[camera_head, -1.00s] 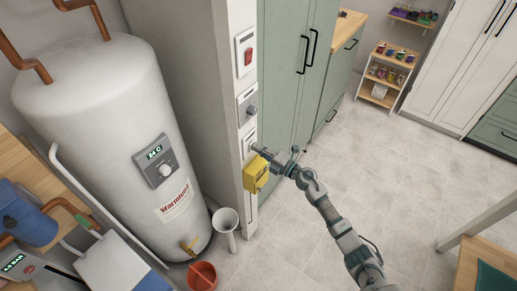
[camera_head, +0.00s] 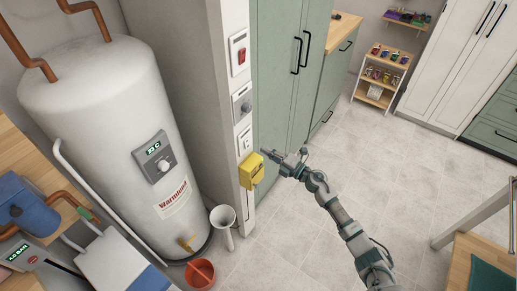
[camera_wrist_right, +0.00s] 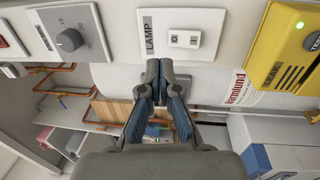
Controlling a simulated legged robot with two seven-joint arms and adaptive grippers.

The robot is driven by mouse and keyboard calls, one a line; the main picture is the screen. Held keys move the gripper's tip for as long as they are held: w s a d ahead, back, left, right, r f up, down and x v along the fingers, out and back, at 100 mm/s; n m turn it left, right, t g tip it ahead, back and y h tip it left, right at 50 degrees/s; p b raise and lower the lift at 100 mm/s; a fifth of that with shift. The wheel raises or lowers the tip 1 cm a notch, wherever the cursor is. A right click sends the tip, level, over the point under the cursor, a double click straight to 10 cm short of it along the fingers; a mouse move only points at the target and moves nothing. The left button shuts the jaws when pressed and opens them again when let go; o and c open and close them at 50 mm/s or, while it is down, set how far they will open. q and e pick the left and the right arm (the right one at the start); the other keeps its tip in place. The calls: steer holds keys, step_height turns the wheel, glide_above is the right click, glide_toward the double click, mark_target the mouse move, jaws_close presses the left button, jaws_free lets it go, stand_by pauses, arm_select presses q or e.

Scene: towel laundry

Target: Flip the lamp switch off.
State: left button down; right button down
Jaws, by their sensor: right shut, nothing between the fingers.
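The lamp switch (camera_wrist_right: 184,40) is a small white rocker on a white plate labelled LAMP, near the top middle of the right wrist view. Marks show on its rocker, but I cannot tell which side is pressed in. In the head view its plate (camera_head: 245,138) is on the narrow pale wall column, just above a yellow box. My right gripper (camera_wrist_right: 160,72) is shut and empty, its tips at the plate's lower edge in the wrist picture. In the head view the right gripper (camera_head: 266,154) is apart from the column, to its right. My left gripper is not in view.
A grey dial panel (camera_wrist_right: 69,40) and a red switch (camera_head: 241,56) share the column with the lamp plate. The yellow box (camera_head: 251,171) sits directly below it. A white water heater (camera_head: 110,120) stands left, green cabinets (camera_head: 277,85) right. The floor (camera_head: 400,160) is open.

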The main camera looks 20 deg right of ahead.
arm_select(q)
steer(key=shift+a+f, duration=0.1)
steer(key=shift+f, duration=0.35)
arm_select(e)
steer(key=v, duration=0.6)
steer(key=shift+s+d+r, duration=0.25)
steer(key=shift+d+r, duration=0.1)
steer(key=shift+r, duration=0.15)
steer(key=shift+w, duration=0.1)
steer(key=shift+d, duration=0.25)
